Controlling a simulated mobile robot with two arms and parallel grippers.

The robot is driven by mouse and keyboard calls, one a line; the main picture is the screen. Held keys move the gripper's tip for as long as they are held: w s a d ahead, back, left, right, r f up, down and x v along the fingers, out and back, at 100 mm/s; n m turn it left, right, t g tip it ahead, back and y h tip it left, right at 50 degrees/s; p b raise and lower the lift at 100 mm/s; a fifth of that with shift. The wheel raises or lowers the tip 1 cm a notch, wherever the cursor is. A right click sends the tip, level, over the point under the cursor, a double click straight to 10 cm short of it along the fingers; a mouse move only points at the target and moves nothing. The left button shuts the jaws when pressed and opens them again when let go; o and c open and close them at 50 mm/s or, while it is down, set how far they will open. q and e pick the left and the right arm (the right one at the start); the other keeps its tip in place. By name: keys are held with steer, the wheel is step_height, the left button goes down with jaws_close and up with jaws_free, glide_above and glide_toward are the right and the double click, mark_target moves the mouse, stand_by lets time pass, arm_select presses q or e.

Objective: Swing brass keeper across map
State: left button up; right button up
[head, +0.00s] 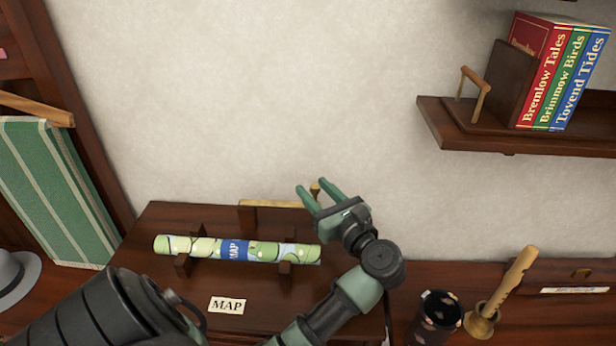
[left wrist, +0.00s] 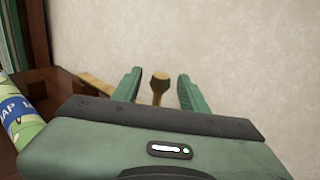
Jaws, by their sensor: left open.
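The rolled map (head: 205,247), pale green with a blue label, lies in the dark cradle on the wooden stand (head: 165,275); part of it shows in the left wrist view (left wrist: 22,115). The brass keeper (head: 270,203) is a bar behind the map, roughly parallel to it, not across it. Its upright knob shows in the left wrist view (left wrist: 159,88). My left gripper (head: 314,187) is open at the keeper's right end, with the knob between its fingers in the left wrist view (left wrist: 158,78). Contact cannot be told. My right gripper is out of view.
A MAP card (head: 227,306) lies at the stand's front. A dark cup (head: 437,312) and a brass holder with a wooden piece (head: 482,318) stand at lower right. A bookshelf (head: 540,140) is at upper right. The pale wall (head: 230,90) is close behind the gripper.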

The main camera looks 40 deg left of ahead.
arm_select(q)
steer(key=x, duration=0.3)
steer(key=shift+a+p, duration=0.15)
steer(key=shift+p, duration=0.25)
jaws_close()
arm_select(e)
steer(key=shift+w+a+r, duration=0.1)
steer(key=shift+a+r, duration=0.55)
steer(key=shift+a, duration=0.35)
